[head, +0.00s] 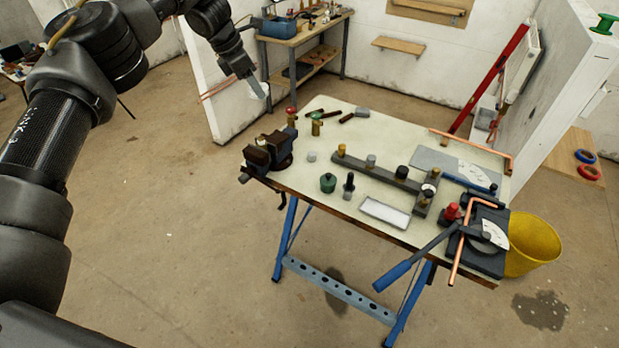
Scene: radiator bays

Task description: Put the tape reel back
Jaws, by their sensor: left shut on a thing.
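My left gripper (257,86) is at the upper middle, in the air beyond the back left corner of the workbench. It is shut on a small white, rounded thing (264,91) that looks like the tape reel. The fingers cover part of it. A dark grey rack bar (385,175) with several fittings lies on the bench, with the gripper well behind and to the left of it. My right gripper is not in view.
The workbench (310,180) carries a vise (268,152), a white tray (385,212), a pipe bender (480,240) and copper pipes. A yellow bucket (533,243) stands at right. A green spool (605,23) sits on the partition wall. Floor left of the bench is clear.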

